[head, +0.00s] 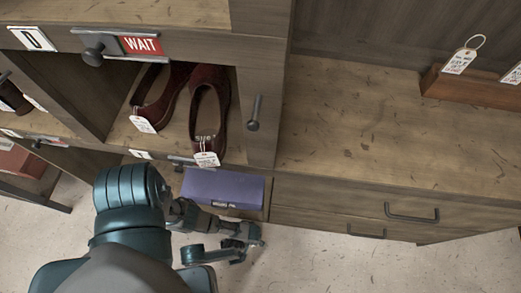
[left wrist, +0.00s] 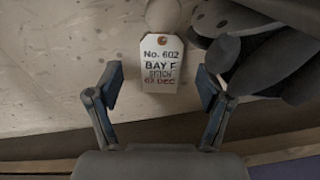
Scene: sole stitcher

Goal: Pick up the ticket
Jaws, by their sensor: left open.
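A white ticket (left wrist: 160,66) with a hole ring and a loop hangs or lies between the fingertips in the left wrist view. My left gripper (left wrist: 159,76) is open, a finger on each side of the ticket with gaps between. I cannot tell how far behind the fingers it is. In the head view, white tickets are on the dark red shoes (head: 207,106); I cannot tell which matches. The left hand (head: 246,240) shows small beside the purple box (head: 222,188). The right gripper is not in view.
The shoes sit in a wooden cubby below a red WAIT sign (head: 142,45). A bare wooden counter (head: 370,145) is on the right, with a brown block (head: 470,90) and more tags at its back. Dark rounded shapes crowd the upper right of the wrist view.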

